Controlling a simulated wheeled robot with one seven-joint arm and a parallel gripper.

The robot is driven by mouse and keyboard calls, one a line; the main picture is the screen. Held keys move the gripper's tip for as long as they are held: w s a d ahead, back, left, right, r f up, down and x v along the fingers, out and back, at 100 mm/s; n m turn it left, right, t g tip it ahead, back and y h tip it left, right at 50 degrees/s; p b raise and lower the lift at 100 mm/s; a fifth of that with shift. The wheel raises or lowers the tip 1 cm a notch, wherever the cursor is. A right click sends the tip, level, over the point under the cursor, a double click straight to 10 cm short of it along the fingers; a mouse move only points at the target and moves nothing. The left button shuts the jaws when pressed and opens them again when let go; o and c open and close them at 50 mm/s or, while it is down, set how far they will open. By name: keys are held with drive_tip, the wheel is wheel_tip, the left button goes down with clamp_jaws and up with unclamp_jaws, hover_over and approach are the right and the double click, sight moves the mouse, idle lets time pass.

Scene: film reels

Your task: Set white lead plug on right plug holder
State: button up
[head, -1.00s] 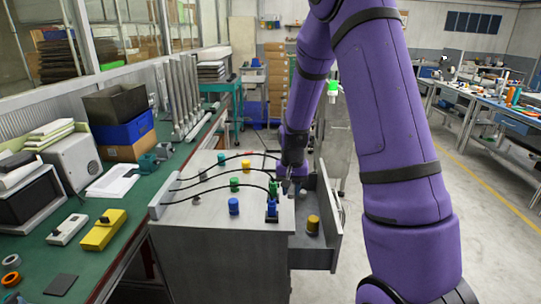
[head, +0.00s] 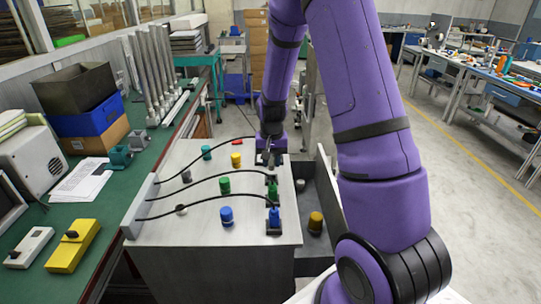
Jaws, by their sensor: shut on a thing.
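My gripper (head: 267,158) points down over the back right of the grey cabinet top (head: 200,240). It is shut on the end of the rearmost black lead (head: 215,147), which arches up to it from the left. The plug itself is mostly hidden by the fingers, so I cannot make out its white colour. Small dark holders stand in a row along the right side of the top. A green plug (head: 272,188) and a blue plug (head: 274,215) stand upright on the nearer ones, each with its own lead. A dark holder seems to be right at my fingertips; contact is unclear.
Loose coloured knobs, including blue (head: 227,216), green (head: 224,186) and yellow (head: 236,160), stand on the cabinet's middle. An open drawer (head: 319,245) with a yellow knob (head: 315,222) is at the right. A green bench (head: 110,215) runs along the left.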

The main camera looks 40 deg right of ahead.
sight(271, 165)
drive_tip(key=shift+f, duration=1.95)
drive_tip(key=shift+s+f, duration=0.1)
drive_tip(key=shift+f, duration=0.45)
drive_tip(key=o, duration=0.6)
drive_tip(key=shift+o, duration=0.2)
drive_tip(key=shift+r, duration=5.45)
drive_tip(key=shift+r, duration=0.1)
